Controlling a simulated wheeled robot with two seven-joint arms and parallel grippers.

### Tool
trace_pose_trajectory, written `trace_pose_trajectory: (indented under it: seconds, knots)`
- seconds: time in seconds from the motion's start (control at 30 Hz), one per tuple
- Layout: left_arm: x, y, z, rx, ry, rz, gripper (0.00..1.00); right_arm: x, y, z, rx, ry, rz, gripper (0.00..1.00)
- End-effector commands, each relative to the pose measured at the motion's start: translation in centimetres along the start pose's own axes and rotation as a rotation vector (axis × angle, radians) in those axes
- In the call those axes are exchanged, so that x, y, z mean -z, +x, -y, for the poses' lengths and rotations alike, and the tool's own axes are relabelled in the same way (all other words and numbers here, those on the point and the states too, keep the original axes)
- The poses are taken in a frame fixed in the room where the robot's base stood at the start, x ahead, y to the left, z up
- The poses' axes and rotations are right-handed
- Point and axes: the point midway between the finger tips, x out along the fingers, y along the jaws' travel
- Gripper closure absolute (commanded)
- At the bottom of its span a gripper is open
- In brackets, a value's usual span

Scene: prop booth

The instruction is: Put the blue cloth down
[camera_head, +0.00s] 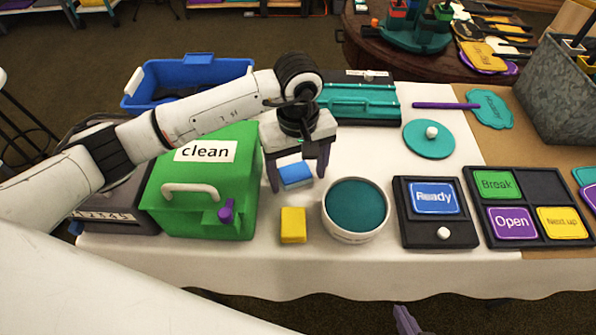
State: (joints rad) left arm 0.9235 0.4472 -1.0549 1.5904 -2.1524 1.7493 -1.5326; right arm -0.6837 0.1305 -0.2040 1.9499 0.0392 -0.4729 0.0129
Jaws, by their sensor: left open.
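The blue cloth (296,175) is a small folded block on the white-covered table, between the green box and the round tub. My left gripper (298,183) is over it, pointing down. Its two fingers are open, one on each side of the cloth. The cloth seems to rest on the table; I cannot tell if a finger touches it. A similar yellow folded cloth (293,225) lies just in front. At the bottom edge only a dark tip of what looks like my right gripper (406,320) shows; its jaws are mostly out of frame.
The green box (205,205) labelled "clean" stands left, under my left arm. The teal-topped white tub (355,208) is close right. A "Ready" panel (435,212) and a sign tray (530,206) are further right. A blue bin (190,80) and teal case (360,103) stand behind.

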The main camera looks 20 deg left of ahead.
Motion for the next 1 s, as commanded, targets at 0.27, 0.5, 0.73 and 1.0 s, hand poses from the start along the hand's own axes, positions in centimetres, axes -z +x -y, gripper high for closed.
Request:
trace_pose_trajectory:
  seconds: [0.27, 0.5, 0.73, 1.0]
  knots:
    - [0.1, -3.4, -0.1, -0.005, 0.001, -0.005, 0.29, 0.2, -0.1, 0.1, 0.001, 0.001, -0.006, 1.00]
    - [0.1, -8.6, -0.1, -0.003, 0.001, -0.004, 0.29, -0.2, 0.2, 0.0, 0.001, 0.000, -0.001, 1.00]
    - [0.1, -11.7, 0.0, -0.002, 0.000, -0.002, 0.29, -0.3, 0.2, 0.0, 0.001, -0.001, 0.001, 1.00]
    - [0.0, -12.3, 0.0, 0.000, 0.000, 0.001, 0.29, 0.0, 0.1, 0.0, 0.001, -0.001, -0.004, 1.00]
